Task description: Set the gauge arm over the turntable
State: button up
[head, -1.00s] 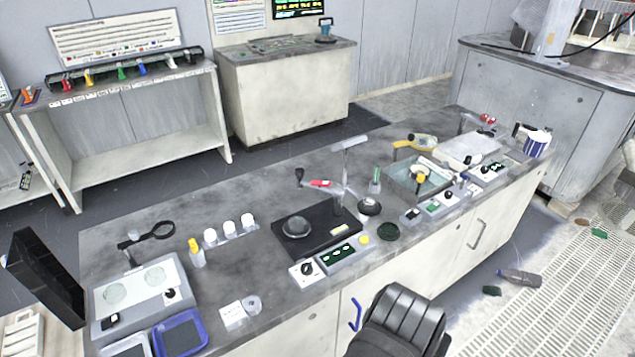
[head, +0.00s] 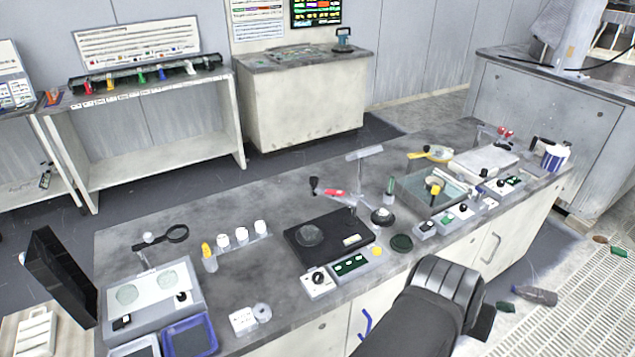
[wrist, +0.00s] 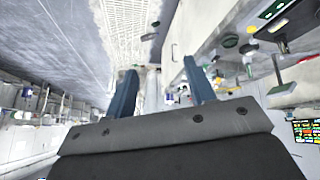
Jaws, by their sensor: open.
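The turntable is a grey disc (head: 309,235) on a black square base (head: 345,226) at the middle of the bench in the head view. Behind it stands the gauge arm (head: 337,193), a thin grey bar with a red section and a black knob (head: 314,184) at its left end. In the picture the bar lies behind the disc, toward the base's back edge; its exact height is unclear. My gripper (wrist: 158,68) shows in the wrist view with two blue-grey fingers apart and nothing between them. Its fingers are not visible in the head view.
A grey control box (head: 345,268) with a knob and green display sits before the turntable. White-capped bottles (head: 242,235) stand to its left. A dark round dish (head: 401,243) and a glass-sided tray (head: 440,198) lie to its right.

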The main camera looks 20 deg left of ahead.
jog(key=w+d+r+n+t+h, duration=0.15)
jog(key=w+d+r, duration=0.25)
jog(key=w+d, duration=0.45)
jog(key=w+a+f+n+t+y, duration=0.1)
jog(key=w+a+n, duration=0.15)
jog(key=w, duration=0.45)
jog(key=w+a+f+n+t+y, duration=0.1)
jog(key=w+a+t, duration=0.1)
jog(key=w+a, duration=0.35)
jog(key=n+t+y, duration=0.2)
jog(key=n+y, duration=0.3)
jog(key=y, duration=0.5)
send_near(314, 180)
jog(key=x, duration=1.1)
jog(key=shift+d, duration=0.1)
grip_shut()
